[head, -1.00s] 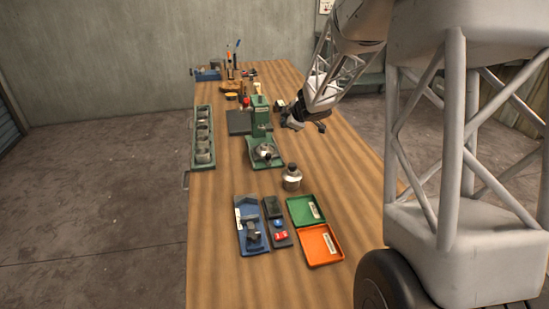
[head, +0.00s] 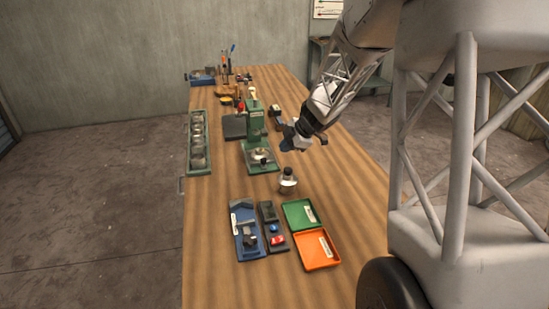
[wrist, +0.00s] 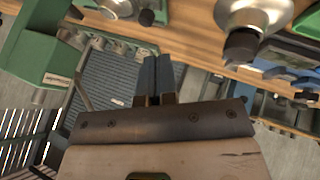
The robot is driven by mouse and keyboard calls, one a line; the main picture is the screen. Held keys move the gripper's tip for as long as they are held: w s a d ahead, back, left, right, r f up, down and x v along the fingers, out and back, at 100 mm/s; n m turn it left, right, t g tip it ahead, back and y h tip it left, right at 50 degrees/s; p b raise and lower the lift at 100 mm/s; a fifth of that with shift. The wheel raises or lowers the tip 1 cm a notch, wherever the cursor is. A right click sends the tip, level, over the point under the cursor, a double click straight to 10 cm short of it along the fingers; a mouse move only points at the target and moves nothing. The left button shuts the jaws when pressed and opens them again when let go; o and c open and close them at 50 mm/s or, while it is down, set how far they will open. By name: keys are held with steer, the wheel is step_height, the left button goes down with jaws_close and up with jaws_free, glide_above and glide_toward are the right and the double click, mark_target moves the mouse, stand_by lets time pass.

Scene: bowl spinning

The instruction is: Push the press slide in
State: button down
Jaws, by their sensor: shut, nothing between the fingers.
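The green press (head: 254,128) stands on the left half of the table, its column upright on a green base (head: 262,171). A round metal part with a dark knob (head: 263,160) sits on this base; I cannot tell how far the slide is in. My gripper (head: 290,142) is above the table, to the right of the press and apart from it. In the wrist view its two dark fingers (wrist: 158,80) are together and empty. A green body with a pale label (wrist: 28,48), apparently the press, fills the upper left there.
A small metal pot (head: 288,181) stands in front of my gripper. A green tray (head: 300,213), an orange tray (head: 316,251) and a blue fixture (head: 247,229) lie nearer. A green rack of metal cups (head: 199,143) lines the left edge. Tools stand at the back.

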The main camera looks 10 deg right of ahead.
mark_target(262, 153)
steer(key=shift+x, duration=4.95)
steer(key=w, duration=0.7)
steer(key=shift+w+r, duration=0.1)
steer(key=shift+w, duration=0.15)
steer(key=shift+d+r, duration=0.2)
steer(key=shift+r, duration=0.2)
steer(key=v, duration=0.9)
steer(key=shift+s, duration=0.4)
